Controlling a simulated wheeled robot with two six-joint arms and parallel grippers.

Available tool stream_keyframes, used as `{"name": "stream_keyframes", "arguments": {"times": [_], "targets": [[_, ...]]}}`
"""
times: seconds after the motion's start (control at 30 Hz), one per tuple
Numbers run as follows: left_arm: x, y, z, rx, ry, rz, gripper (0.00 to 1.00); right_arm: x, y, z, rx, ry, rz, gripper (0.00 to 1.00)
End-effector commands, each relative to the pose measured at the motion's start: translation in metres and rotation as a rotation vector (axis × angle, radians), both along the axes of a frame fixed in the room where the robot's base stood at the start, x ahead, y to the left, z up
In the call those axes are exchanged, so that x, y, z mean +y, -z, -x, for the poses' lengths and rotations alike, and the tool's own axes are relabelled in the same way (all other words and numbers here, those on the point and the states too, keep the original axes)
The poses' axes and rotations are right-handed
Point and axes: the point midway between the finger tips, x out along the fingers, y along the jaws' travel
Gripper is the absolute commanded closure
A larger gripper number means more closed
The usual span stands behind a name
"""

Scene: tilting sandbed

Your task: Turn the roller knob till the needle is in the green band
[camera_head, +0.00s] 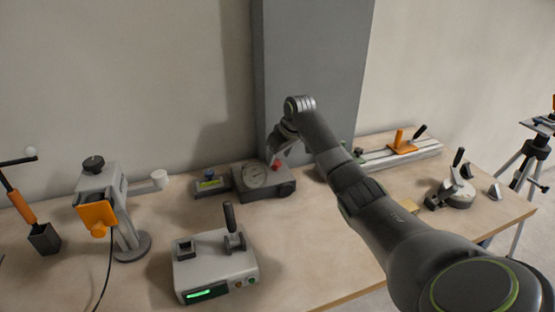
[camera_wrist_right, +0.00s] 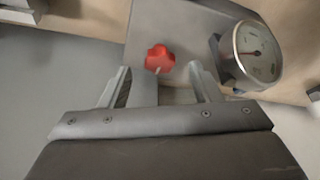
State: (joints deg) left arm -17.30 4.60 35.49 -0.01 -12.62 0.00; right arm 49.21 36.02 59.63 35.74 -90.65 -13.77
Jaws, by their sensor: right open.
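A grey box (camera_head: 265,187) with a round white dial gauge (camera_head: 253,176) stands at the back of the bench, against the grey column. A red lobed knob (camera_head: 277,165) sits on it. In the right wrist view the red knob (camera_wrist_right: 160,58) lies just ahead of the fingertips, roughly centred between them, and the gauge (camera_wrist_right: 257,52) is at the right. The needle is small, and I cannot make out a green band. My right gripper (camera_wrist_right: 161,76) is open and empty, with its fingers apart on either side below the knob. My left gripper is not in view.
A grey device with a green display (camera_head: 208,291) stands in front. A stand with an orange plate (camera_head: 97,214) is to the left. A rail with an orange block (camera_head: 402,143) and a round clamp-like device (camera_head: 456,194) are to the right. The middle bench surface is mostly clear.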

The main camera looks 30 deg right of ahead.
Motion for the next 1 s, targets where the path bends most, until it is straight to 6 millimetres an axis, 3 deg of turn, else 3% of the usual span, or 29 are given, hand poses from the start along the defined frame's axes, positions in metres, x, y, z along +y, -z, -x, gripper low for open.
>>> {"name": "stream_keyframes", "arguments": {"times": [0.2, 0.57, 0.9, 1.0], "targets": [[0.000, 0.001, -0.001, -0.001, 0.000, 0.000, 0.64, 0.001, 0.020, -0.008, 0.000, 0.001, -0.001, 0.43], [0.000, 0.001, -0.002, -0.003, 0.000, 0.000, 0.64, 0.001, 0.023, -0.010, 0.000, 0.000, 0.000, 0.43], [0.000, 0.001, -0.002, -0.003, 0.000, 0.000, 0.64, 0.001, 0.023, -0.010, -0.001, 0.000, 0.000, 0.87], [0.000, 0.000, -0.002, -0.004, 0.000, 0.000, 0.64, 0.002, 0.022, -0.010, 0.000, 0.002, -0.001, 0.87]]}}
